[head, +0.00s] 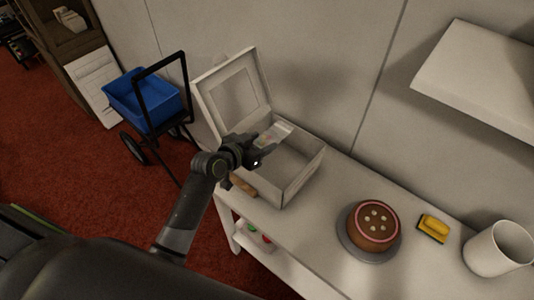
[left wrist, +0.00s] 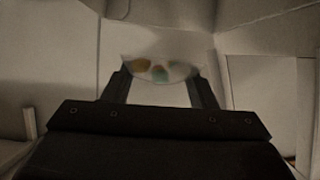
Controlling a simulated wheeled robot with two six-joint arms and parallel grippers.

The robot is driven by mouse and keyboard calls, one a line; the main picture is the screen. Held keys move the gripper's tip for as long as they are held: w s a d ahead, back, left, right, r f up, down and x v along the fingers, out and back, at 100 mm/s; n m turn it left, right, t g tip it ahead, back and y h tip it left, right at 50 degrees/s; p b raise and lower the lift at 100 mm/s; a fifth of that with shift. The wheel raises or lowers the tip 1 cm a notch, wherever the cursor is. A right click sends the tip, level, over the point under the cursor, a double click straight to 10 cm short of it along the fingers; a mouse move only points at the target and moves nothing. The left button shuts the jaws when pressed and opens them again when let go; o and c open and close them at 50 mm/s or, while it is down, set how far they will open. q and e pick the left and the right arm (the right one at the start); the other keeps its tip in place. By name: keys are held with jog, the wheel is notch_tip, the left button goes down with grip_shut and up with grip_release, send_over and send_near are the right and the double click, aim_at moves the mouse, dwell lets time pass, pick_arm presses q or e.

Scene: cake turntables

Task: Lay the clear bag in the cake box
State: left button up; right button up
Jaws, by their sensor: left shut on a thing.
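The white cake box (head: 296,190) stands on the table with its windowed lid (head: 232,92) raised at the back. My left gripper (head: 268,146) is over the box opening, toward its left side. It is shut on the clear bag (head: 279,133), whose far part sticks out past the fingertips. In the left wrist view the bag (left wrist: 160,69) shows between the two fingers (left wrist: 160,88), see-through, with brown and green blurred bits in it. Pale box walls surround it there. I cannot tell whether the bag touches the box floor. My right gripper is not in view.
A chocolate cake (head: 376,222) on a grey turntable, a yellow object (head: 433,228) and a white cylindrical container (head: 497,249) stand right of the box. A brown wooden item (head: 243,186) lies at the box's front left. A blue cart (head: 146,100) stands on the floor at left.

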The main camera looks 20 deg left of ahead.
pick_arm(q)
jog(key=shift+f, duration=0.9)
jog(key=shift+w+f+b, duration=0.1)
jog(key=shift+f+b, duration=0.6)
jog(key=shift+f, duration=1.8)
jog(key=o, duration=1.1)
jog(key=shift+o, duration=0.2)
